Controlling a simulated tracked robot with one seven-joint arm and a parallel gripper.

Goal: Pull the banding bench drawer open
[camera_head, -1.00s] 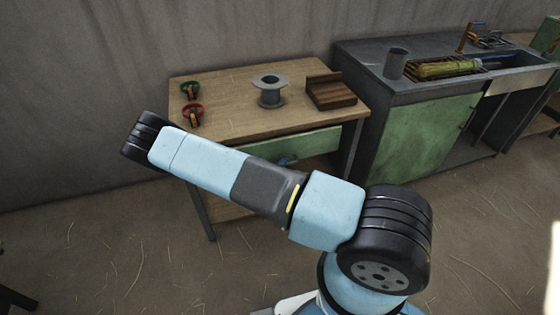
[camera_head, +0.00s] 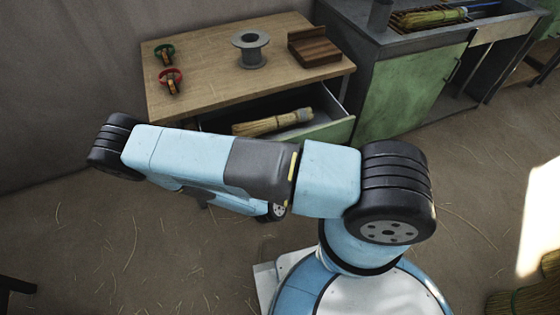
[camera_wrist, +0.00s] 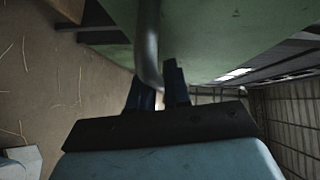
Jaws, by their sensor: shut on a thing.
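The banding bench (camera_head: 205,92) has a wooden top, and its green-fronted drawer (camera_head: 331,131) stands pulled out toward me. A straw broom bundle (camera_head: 265,124) lies inside the drawer. In the wrist view, the green drawer front (camera_wrist: 225,35) fills the top, with a grey curved handle (camera_wrist: 147,45) running down to my gripper (camera_wrist: 158,88). My gripper's dark fingers are shut on the handle. In the head view, my arm hides the gripper, the handle and the left part of the drawer front.
A grey sink bench with a green door (camera_head: 410,94) stands close to the drawer's right. Straw-strewn floor lies in front.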

